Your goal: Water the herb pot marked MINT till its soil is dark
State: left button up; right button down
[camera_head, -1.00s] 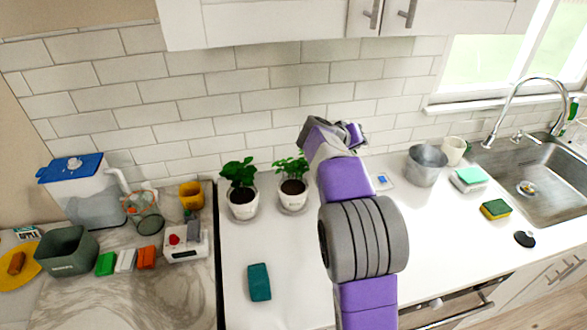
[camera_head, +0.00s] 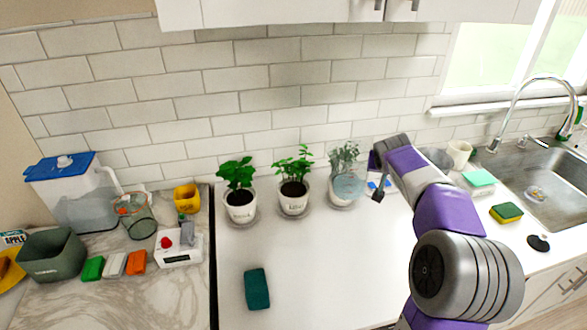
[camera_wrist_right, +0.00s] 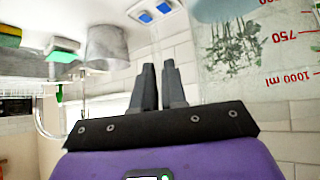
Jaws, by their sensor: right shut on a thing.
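Three herb pots stand in a row by the tiled wall in the head view: a left pot (camera_head: 241,211), a middle pot (camera_head: 292,203) and a right pot (camera_head: 337,199) with greyer leaves. Their labels are too small to read surely. Soil in the left and middle pots looks dark brown; the right pot's soil is hidden. My right gripper (camera_head: 377,186) is shut on a clear measuring jug (camera_head: 349,186), in front of the right pot. In the right wrist view, the jug (camera_wrist_right: 285,100) shows red marks and bluish water (camera_wrist_right: 208,10). My left gripper is not in view.
A metal bucket (camera_head: 437,158), a cream mug (camera_head: 459,152), sponges and the sink (camera_head: 550,175) are to the right. A teal block (camera_head: 257,289) lies on the front counter. The left counter holds a filter jug (camera_head: 80,200), grey bin (camera_head: 55,254) and yellow cup (camera_head: 187,197).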

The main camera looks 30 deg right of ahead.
jog(key=shift+s+d+f, duration=0.2)
jog(key=shift+f, duration=0.05)
notch_tip(320, 180, up, 6)
jog(key=p, duration=0.4)
jog(key=shift+p, duration=0.4)
jog(key=shift+f, duration=0.1)
